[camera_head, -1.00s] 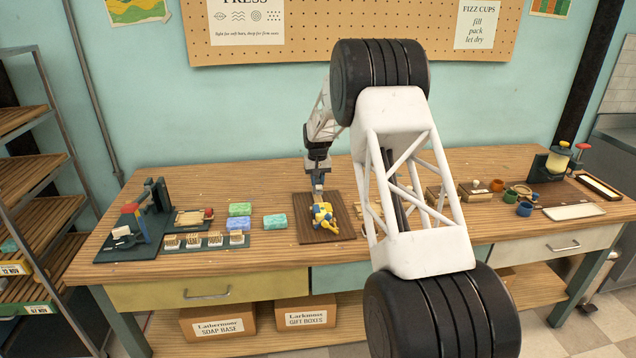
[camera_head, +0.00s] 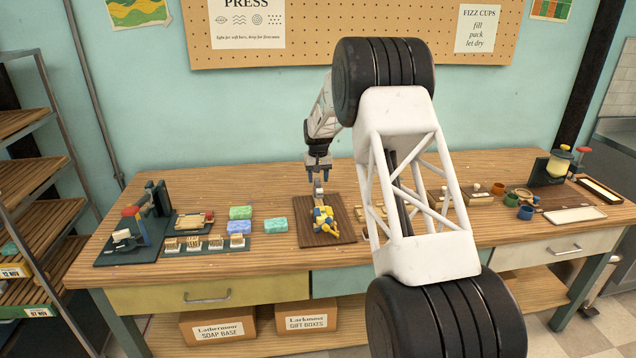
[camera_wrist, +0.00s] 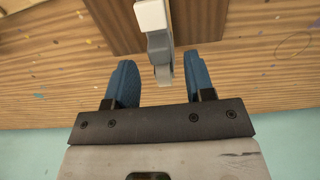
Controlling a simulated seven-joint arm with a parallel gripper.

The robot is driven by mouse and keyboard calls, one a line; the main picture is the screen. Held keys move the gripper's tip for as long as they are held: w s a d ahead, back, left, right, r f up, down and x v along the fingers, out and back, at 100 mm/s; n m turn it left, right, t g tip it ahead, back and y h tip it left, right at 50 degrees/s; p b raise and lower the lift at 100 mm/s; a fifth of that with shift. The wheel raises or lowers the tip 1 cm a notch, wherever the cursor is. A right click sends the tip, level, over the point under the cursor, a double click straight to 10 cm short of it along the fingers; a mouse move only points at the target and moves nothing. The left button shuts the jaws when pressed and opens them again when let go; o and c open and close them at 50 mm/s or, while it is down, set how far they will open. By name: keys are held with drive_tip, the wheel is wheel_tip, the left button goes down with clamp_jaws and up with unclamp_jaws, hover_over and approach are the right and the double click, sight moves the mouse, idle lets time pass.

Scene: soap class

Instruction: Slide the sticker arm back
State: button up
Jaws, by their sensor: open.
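A blue-and-yellow device (camera_head: 325,215) sits on a dark wooden board on the bench. A small pale piece (camera_head: 319,191) shows at its back end, near my gripper (camera_head: 318,168). In the wrist view, a bar with a white block (camera_wrist: 152,15) and a grey end (camera_wrist: 160,62) points in between the two blue fingers of my gripper (camera_wrist: 161,72). I take this bar to be the sticker arm. The fingers are open, with a gap on both sides of the bar. How far above the bar they are is hard to tell.
The dark board (camera_head: 343,231) lies on the wooden bench. Blue and green soaps (camera_head: 276,225) and a press (camera_head: 142,225) stand to the left. Small cups (camera_head: 511,199) are at the right. My arm hides part of the bench to the right of the board.

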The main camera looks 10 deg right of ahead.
sight(319, 183)
drive_tip(key=shift+r, duration=2.6)
drive_tip(key=shift+s+r, duration=0.4)
drive_tip(key=shift+r, duration=0.15)
drive_tip(key=s+d+r, duration=0.1)
drive_tip(key=s+r, duration=0.5)
drive_tip(key=s, duration=0.5)
drive_tip(key=s+r+t, duration=0.1)
drive_tip(key=s+r, duration=0.6)
drive_tip(key=s, duration=0.5)
drive_tip(key=s+d+r, duration=0.1)
drive_tip(key=s+r, duration=0.5)
drive_tip(key=s, duration=0.5)
drive_tip(key=s+f, duration=0.2)
drive_tip(key=s, duration=1.7)
drive_tip(key=s+f+t, duration=0.1)
drive_tip(key=s+f, duration=0.2)
drive_tip(key=s, duration=1.5)
drive_tip(key=shift+s+d+f+t, duration=0.2)
drive_tip(key=shift+s+f+t, duration=0.1)
drive_tip(key=shift+s+f, duration=0.05)
